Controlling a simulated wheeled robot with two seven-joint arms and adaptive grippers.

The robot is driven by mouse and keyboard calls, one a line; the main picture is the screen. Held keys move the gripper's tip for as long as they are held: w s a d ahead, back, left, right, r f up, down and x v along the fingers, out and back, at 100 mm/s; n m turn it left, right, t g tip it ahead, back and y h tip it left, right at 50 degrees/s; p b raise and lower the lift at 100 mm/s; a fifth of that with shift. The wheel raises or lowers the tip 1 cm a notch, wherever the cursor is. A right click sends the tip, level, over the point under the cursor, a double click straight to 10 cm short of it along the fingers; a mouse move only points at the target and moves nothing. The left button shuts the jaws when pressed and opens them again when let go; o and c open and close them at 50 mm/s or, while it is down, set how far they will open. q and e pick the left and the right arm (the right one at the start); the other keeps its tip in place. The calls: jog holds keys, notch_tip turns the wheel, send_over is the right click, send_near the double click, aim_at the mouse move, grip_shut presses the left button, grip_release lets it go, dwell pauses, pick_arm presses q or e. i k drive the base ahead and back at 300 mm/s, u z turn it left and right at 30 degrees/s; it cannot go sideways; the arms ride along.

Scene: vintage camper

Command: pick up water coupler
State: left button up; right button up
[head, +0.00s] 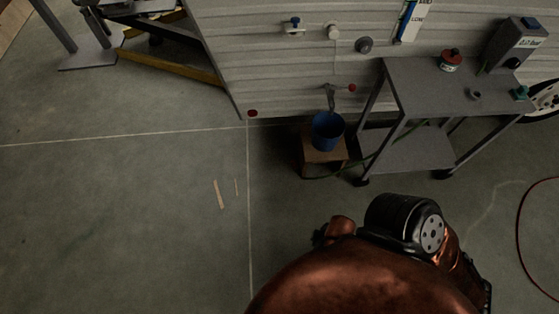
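A grey metal cart (427,80) stands at the right against the camper's side. A small dark grey ring-like fitting (475,94) lies on its top near the front edge, and a small teal-green piece (521,93) sits at its right corner. Either could be the water coupler; at this size I cannot tell which. One of my arms, copper-coloured with a black joint, fills the bottom middle, below the cart. Neither of my grippers shows.
A red-topped can (451,60) and a grey box (515,44) also stand on the cart. A blue bucket (327,131) sits on a wooden crate (322,155) left of it, under a tap. A red hose (521,235) lies at right. The left floor is mostly clear.

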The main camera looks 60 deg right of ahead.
aim_at(293, 162)
jog(key=z, duration=0.2)
jog(key=i, duration=0.75)
jog(key=z, duration=0.8)
jog(key=i, duration=0.55)
jog(key=z, duration=0.45)
